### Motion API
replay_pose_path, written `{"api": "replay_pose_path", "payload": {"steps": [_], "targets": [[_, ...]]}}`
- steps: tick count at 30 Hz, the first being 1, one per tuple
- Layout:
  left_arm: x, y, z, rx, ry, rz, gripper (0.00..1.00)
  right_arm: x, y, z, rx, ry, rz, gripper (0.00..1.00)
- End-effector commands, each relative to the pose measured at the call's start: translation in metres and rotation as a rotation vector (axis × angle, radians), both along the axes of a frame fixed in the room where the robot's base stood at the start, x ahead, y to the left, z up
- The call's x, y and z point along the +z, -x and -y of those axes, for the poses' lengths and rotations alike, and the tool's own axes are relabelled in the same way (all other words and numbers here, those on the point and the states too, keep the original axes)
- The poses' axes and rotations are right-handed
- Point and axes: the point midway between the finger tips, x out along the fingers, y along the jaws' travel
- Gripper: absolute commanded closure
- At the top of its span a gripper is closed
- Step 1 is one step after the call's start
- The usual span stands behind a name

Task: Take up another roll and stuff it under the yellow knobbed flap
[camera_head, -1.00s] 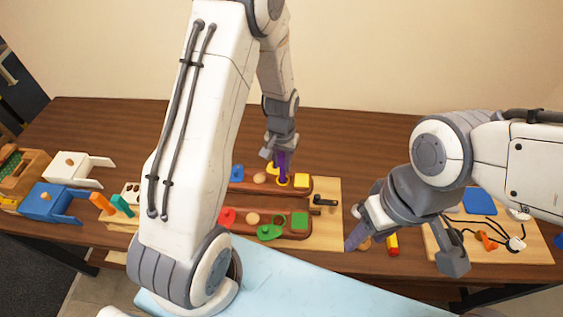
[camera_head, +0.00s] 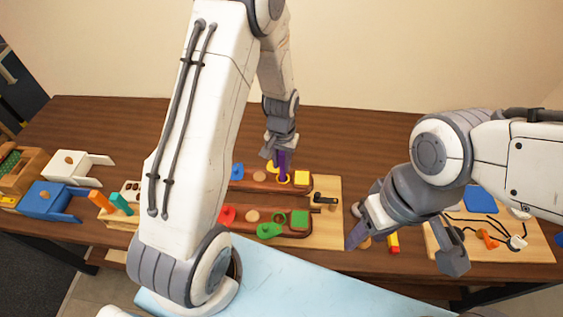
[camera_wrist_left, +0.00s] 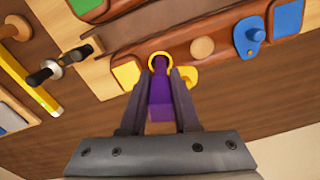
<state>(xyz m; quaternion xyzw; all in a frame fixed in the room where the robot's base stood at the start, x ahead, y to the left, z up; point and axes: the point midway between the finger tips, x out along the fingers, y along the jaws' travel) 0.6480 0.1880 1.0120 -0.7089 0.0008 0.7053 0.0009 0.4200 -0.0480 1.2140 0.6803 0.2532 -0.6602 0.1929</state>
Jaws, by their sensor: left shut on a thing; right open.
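My left gripper (camera_head: 282,162) is shut on a purple roll (camera_head: 284,174), held upright, low over the rear wooden strip. In the left wrist view the roll (camera_wrist_left: 160,103) sits between the fingers (camera_wrist_left: 160,75), its far end at a yellow ring (camera_wrist_left: 160,58). I cannot tell whether it is inside the ring. The yellow knobbed flap (camera_wrist_left: 186,77) lies beside the ring, partly hidden by a finger; in the head view it (camera_head: 272,168) shows just left of the roll. My right gripper (camera_head: 403,254) is open, its fingers apart near the table's front edge.
The front strip has a red piece (camera_head: 227,215), a green knobbed flap (camera_head: 269,231), a green ring (camera_head: 279,217) and a green square (camera_head: 299,218). A yellow-and-red stick (camera_head: 393,242) lies by my right gripper. A cord board (camera_head: 500,254) is at right. The table's back is clear.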

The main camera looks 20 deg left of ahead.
Motion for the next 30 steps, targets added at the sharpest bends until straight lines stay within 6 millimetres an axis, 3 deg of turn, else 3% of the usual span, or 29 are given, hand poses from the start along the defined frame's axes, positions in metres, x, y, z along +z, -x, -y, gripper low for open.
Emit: {"api": "replay_pose_path", "payload": {"steps": [8, 30], "targets": [[0.002, 0.001, 0.0, 0.0, 0.0, -0.002, 1.0, 0.003, 0.0, 0.0, -0.005, 0.0, 0.0, 0.47], [0.055, 0.0, 0.0, 0.0, 0.0, -0.001, 1.0, 0.045, 0.0, 0.0, 0.003, 0.0, 0.0, 0.47]]}}
